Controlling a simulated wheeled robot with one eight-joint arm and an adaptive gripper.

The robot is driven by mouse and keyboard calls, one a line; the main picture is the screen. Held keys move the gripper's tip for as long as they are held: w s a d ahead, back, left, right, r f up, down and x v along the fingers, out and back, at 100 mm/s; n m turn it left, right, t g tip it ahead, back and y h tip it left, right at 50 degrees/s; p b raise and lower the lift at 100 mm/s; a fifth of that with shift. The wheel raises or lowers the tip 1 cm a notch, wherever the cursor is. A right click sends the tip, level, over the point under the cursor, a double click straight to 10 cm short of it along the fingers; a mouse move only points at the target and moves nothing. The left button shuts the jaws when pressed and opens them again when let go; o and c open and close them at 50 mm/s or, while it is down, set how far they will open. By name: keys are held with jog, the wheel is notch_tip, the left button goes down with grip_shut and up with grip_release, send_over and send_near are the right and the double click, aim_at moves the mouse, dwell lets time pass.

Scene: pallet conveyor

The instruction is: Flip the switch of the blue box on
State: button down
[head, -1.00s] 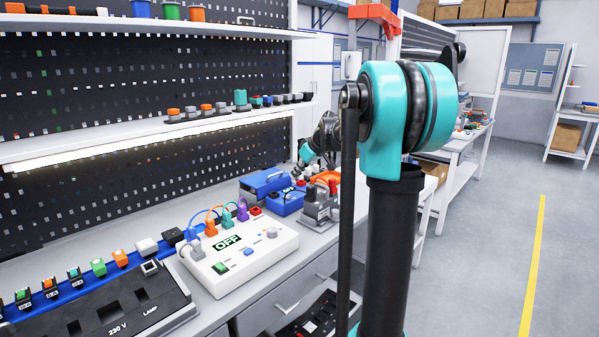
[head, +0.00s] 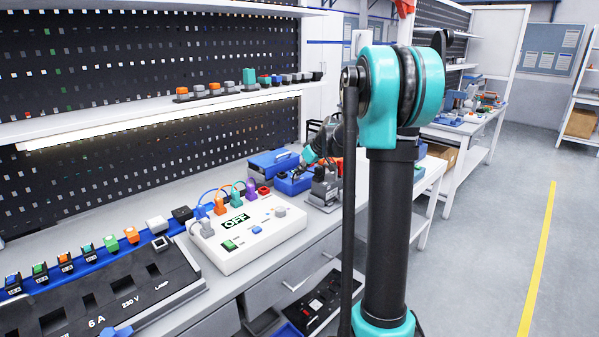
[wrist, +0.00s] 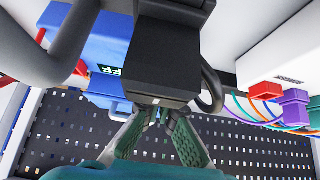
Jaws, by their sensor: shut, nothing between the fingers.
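The blue box shows in the wrist view (wrist: 110,45) at the upper left, with a small display whose visible letters read "FF". In the head view blue housings (head: 272,163) stand on the bench behind the white box, partly covered by my arm. I cannot make out the blue box's switch. My gripper (wrist: 160,116) is shut and empty, its green-padded fingers close together at the lower end of a dark block. I cannot tell whether they touch it. In the head view the gripper is small and partly hidden near the blue housings.
A white box (head: 240,250) with an "OFF" display and coloured plugs stands left of the blue housings. A grey device (head: 324,187) stands beside them. A black socket panel (head: 90,300) lies at the front left. A dark block (wrist: 170,55) fills the wrist view's middle. A shelf (head: 130,118) runs above.

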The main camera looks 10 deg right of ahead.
jog(key=shift+s+d+f, duration=0.1)
jog(key=shift+s+f, duration=0.05)
jog(key=shift+f, duration=0.3)
jog(key=shift+r, duration=0.15)
jog(key=shift+r, duration=0.65)
